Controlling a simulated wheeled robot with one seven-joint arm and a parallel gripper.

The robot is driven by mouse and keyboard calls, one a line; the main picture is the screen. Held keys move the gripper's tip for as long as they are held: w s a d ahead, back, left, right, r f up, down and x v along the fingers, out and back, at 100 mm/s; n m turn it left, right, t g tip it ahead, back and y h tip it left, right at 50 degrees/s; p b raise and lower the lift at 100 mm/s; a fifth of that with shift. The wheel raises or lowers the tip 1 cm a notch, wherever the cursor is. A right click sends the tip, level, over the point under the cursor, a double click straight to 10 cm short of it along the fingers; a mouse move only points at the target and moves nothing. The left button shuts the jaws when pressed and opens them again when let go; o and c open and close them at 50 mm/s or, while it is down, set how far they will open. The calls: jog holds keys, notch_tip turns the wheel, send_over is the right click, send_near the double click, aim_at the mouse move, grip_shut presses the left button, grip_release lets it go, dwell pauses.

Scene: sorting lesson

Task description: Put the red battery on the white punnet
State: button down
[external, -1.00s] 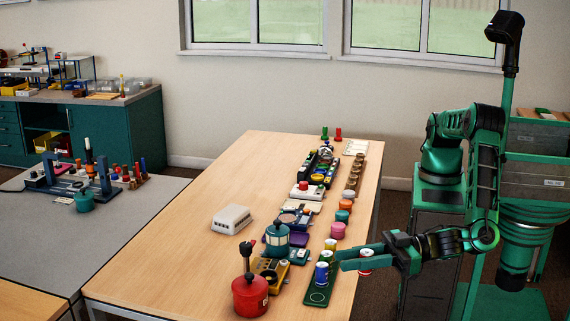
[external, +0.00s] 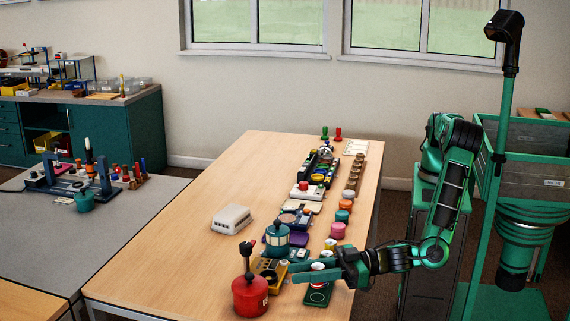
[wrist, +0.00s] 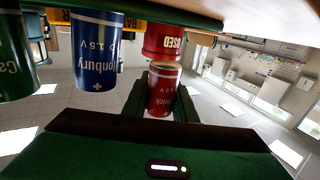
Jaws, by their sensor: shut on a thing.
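The red battery (wrist: 162,90) stands between my gripper's two green fingers in the wrist view, with the jaws shut on it. In the external view my gripper (external: 308,272) is over the table's near right part, beside the green tray (external: 318,297). The red battery's lower end (external: 318,286) shows below the fingers there. The white punnet (external: 232,219), a pale slotted box, sits by itself left of the row of objects, up and left of my gripper. Its top looks clear.
A blue battery (wrist: 97,52) and a green battery (wrist: 14,50) stand close beside the gripper. A red pot (external: 250,296) with a knob is left of the fingertips, and a teal lantern-like pot (external: 277,238) is behind. The table (external: 180,265) is bare around the punnet.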

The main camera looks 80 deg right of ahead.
jog(key=shift+f, duration=1.8)
jog(key=shift+f, duration=0.1)
jog(key=c, duration=1.4)
grip_release()
jog(key=shift+f, duration=0.1)
jog(key=shift+c, duration=0.2)
jog(key=shift+o, duration=0.4)
jog(key=v, duration=1.1)
jog(key=shift+f, duration=0.1)
